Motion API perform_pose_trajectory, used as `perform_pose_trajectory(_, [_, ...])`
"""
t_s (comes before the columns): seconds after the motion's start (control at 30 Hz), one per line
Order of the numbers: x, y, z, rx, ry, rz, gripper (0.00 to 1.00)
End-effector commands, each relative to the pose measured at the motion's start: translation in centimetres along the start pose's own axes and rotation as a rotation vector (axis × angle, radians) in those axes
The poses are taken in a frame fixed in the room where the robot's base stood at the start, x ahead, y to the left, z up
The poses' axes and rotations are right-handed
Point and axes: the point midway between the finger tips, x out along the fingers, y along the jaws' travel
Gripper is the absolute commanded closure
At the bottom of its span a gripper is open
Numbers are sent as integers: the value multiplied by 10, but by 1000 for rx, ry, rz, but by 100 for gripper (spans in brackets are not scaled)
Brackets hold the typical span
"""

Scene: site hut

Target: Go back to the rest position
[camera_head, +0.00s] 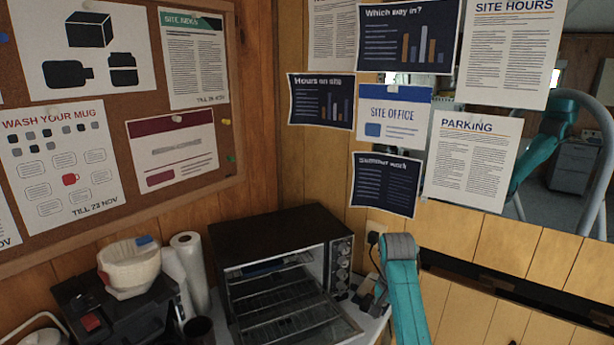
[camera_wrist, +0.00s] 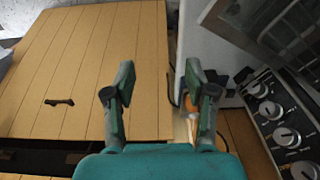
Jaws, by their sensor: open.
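My gripper (camera_wrist: 160,102) shows in the wrist view with its two fingers spread wide apart. Nothing is between them. Past the fingertips are wood-panel boards and the edge of a white surface. In the head view part of my teal arm stands at the lower right, in front of the counter and the wood wall. My gripper itself does not show there.
A toaster oven (camera_head: 285,233) with its door down stands in the corner; its knobs (camera_wrist: 264,112) are close on the right in the wrist view. A paper roll (camera_head: 190,268) and a black machine (camera_head: 100,312) stand to its left. Posters cover the walls.

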Motion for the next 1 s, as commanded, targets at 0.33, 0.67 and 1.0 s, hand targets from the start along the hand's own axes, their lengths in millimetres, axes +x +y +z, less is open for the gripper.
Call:
perform_pose_trajectory(0.33, [37, 5, 12, -23, 32, -22, 44])
perform_pose_trajectory(0.67, [94, 16, 35, -61, 93, -60, 44])
perform_pose_trajectory(1.0, [188, 50, 98, -140, 227, -137, 44])
